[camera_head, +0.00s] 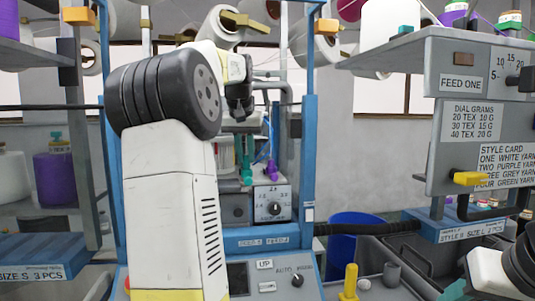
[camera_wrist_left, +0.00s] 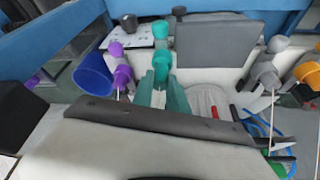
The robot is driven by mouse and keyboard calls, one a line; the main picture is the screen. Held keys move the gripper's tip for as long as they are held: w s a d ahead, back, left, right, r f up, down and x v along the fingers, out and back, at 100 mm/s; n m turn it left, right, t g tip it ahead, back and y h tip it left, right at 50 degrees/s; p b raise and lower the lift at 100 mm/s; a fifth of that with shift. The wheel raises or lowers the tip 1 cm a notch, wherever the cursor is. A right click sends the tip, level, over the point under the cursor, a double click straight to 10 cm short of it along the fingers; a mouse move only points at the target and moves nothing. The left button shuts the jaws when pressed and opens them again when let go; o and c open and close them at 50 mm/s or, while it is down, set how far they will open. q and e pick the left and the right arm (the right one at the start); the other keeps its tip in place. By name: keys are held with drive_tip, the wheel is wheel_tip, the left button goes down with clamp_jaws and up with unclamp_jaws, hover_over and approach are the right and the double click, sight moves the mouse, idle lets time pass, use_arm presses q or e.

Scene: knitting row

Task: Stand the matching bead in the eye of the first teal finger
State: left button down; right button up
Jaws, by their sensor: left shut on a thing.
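My left arm rises in front of the machine in the head view, and my left gripper (camera_head: 243,163) points down at the machine's middle. In the left wrist view its two teal fingertips (camera_wrist_left: 163,82) are close together, shut on a small teal piece, apparently the bead (camera_wrist_left: 162,56). Where bead and teal finger meet is too small to tell. A teal knob (camera_wrist_left: 160,30) shows just beyond the tips. A purple finger (camera_wrist_left: 122,76) stands to the left, also in the head view (camera_head: 271,169). A grey finger (camera_wrist_left: 265,74) and an orange one (camera_wrist_left: 306,71) stand to the right.
A dial box (camera_head: 272,204) sits just below the fingers. Blue uprights (camera_head: 308,130) flank the work area. A blue bin (camera_wrist_left: 93,74) lies left in the wrist view.

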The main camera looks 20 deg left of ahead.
use_arm(q)
drive_tip(key=shift+f, duration=0.95)
idle(0.3)
drive_tip(key=c, duration=1.2)
unclamp_jaws()
drive_tip(key=shift+c, duration=0.2)
drive_tip(key=v, duration=0.7)
drive_tip(key=shift+s+r, duration=0.2)
drive_tip(key=shift+r, duration=0.2)
